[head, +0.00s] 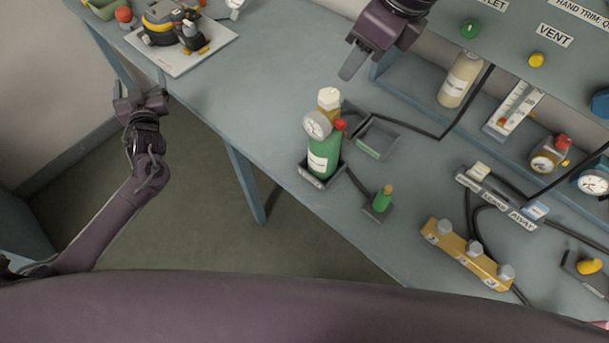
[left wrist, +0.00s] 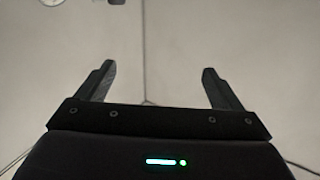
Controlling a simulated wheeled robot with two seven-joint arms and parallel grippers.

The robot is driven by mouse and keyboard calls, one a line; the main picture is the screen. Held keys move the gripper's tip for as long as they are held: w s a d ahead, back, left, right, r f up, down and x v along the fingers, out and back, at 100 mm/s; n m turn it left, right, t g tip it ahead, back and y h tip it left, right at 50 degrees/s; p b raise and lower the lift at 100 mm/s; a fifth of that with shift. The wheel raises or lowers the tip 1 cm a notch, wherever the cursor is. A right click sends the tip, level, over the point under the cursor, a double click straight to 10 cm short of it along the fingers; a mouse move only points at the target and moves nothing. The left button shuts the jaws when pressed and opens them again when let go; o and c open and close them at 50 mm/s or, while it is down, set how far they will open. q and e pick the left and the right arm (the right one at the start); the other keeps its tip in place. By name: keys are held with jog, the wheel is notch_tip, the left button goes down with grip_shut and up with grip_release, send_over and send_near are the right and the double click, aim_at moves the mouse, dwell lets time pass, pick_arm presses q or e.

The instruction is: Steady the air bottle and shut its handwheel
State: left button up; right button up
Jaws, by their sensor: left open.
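The green air bottle (head: 324,157) stands upright in a dark square holder on the bench. A round white gauge (head: 317,125), a red knob (head: 340,125) and a white faceted handwheel (head: 328,97) on a brass valve are at its top. My left gripper (head: 140,92) is off the bench's left edge, well apart from the bottle. In the left wrist view its two fingers (left wrist: 157,82) stand wide apart with nothing between them. My right gripper (head: 352,64) is above the bench, up and right of the handwheel, not touching it. Its finger gap is hidden.
A shallow dark tray (head: 374,140) and a small green cylinder (head: 383,199) are close to the bottle. A yellow block (head: 467,254) with grey knobs lies to the right. A cream bottle (head: 460,80) stands on the rear shelf. Bare bench (head: 255,90) lies left of the bottle.

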pick_arm(q)
jog(key=w+d+r+t+h, duration=0.1)
jog(key=d+r+t, duration=0.1)
jog(key=d+r, duration=0.25)
notch_tip(320, 180, up, 5)
jog(key=m+h, duration=0.6)
jog(key=h, duration=1.6)
send_over(317, 163)
jog(key=s+a, duration=0.2)
jog(key=shift+w+f, duration=0.15)
jog(key=shift+w, duration=0.05)
jog(key=f+m+y, duration=0.1)
jog(key=f+y, duration=0.1)
jog(key=f, duration=0.3)
jog(key=s+f+m+g+y, duration=0.1)
jog(key=f+y, duration=0.2)
jog(key=f, duration=0.2)
jog(key=s+f+m+g+y, duration=0.1)
jog(key=f+y, duration=0.2)
jog(key=f, duration=0.2)
jog(key=shift+d, duration=0.25)
jog(key=x, duration=0.7)
jog(key=shift+w+d+f, duration=0.1)
jog(key=shift+w+f, duration=0.05)
jog(key=shift+w, duration=0.1)
